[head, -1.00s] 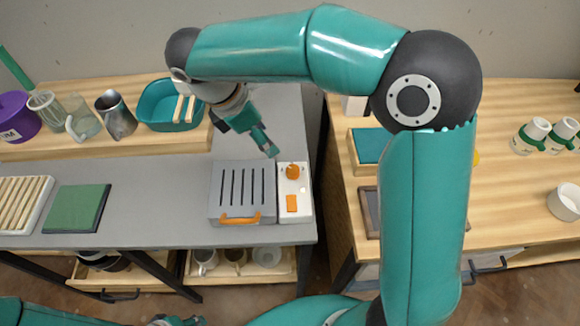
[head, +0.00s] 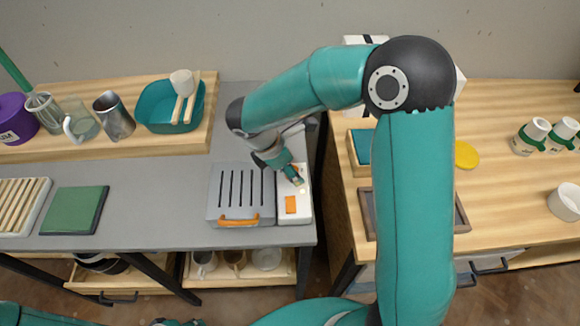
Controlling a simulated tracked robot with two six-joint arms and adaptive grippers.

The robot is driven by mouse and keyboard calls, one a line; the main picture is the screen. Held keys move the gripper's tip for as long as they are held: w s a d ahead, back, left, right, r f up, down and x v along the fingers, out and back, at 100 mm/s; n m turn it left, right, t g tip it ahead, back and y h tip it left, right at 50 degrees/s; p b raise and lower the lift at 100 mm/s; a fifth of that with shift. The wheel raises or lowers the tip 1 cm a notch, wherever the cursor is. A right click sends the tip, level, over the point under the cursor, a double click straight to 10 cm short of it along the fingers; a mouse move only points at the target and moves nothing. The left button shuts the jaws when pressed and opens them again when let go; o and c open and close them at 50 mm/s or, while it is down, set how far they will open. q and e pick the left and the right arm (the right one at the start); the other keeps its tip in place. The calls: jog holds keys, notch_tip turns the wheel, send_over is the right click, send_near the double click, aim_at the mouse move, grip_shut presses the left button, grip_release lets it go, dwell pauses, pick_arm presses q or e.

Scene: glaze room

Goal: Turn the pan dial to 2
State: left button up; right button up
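The grey slotted unit (head: 214,205) with an orange handle stands on the grey bench. The orange pan dial, at the panel's far end, is hidden behind my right gripper. My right gripper (head: 297,180) points down over that spot, at or just above the dial. Whether its fingers touch the dial or are closed on it cannot be told. Dial markings are not readable. My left gripper (head: 180,322) shows only partly at the bottom edge, away from the unit.
A teal basin (head: 157,112) with wooden tongs and a cup, a metal pitcher (head: 114,115) and glass jugs stand on the wooden shelf behind. A green pad (head: 75,210) lies on the bench at left. A wooden table (head: 500,190) is at right, past a gap.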

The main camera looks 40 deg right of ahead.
jog(key=c, duration=1.1)
jog(key=shift+c, duration=0.2)
jog(key=shift+m, duration=0.3)
jog(key=m+g, duration=0.1)
jog(key=m, duration=0.1)
jog(key=m+g, duration=0.1)
jog(key=m, duration=0.2)
jog(key=shift+w+d+y+p, duration=0.1)
jog(key=shift+w+y+p, duration=0.05)
jog(key=shift+y+p, duration=0.25)
jog(key=m+y, duration=0.1)
jog(key=m, duration=0.2)
jog(key=m+g, duration=0.1)
jog(key=m, duration=0.2)
jog(key=shift+w+d+r+y, duration=0.1)
jog(key=shift+y, duration=0.3)
jog(key=shift+g, duration=0.3)
jog(key=o, duration=1.1)
